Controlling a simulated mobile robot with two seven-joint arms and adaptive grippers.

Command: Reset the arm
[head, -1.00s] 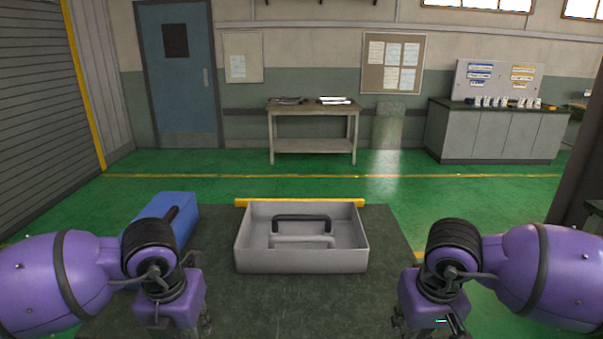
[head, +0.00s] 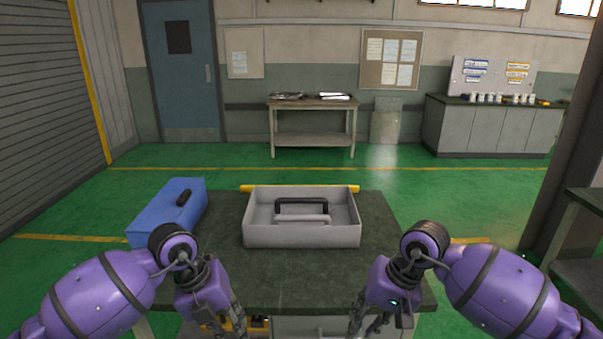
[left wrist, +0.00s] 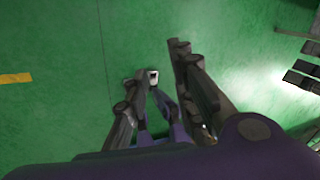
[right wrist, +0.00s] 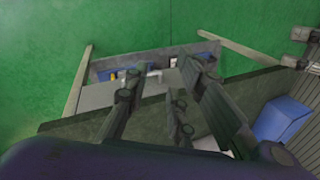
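My left gripper (head: 232,318) hangs at the near edge of the dark table (head: 290,280), in front of and left of the grey tray. In the left wrist view its two fingers (left wrist: 160,62) are spread, with green floor between them. My right gripper (head: 372,324) hangs at the same edge on the right, pointing down. In the right wrist view its fingers (right wrist: 165,78) stand apart with nothing seen between them. Both grippers are clear of the tray. The head view cuts off part of the fingertips.
The open grey tray (head: 260,234) with black and grey handles sits mid-table. A blue box (head: 160,215) with a black handle is at the table's left. A yellow bar (head: 300,188) lies behind the tray. A dark pillar (head: 575,150) and another table (head: 585,240) are at the right.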

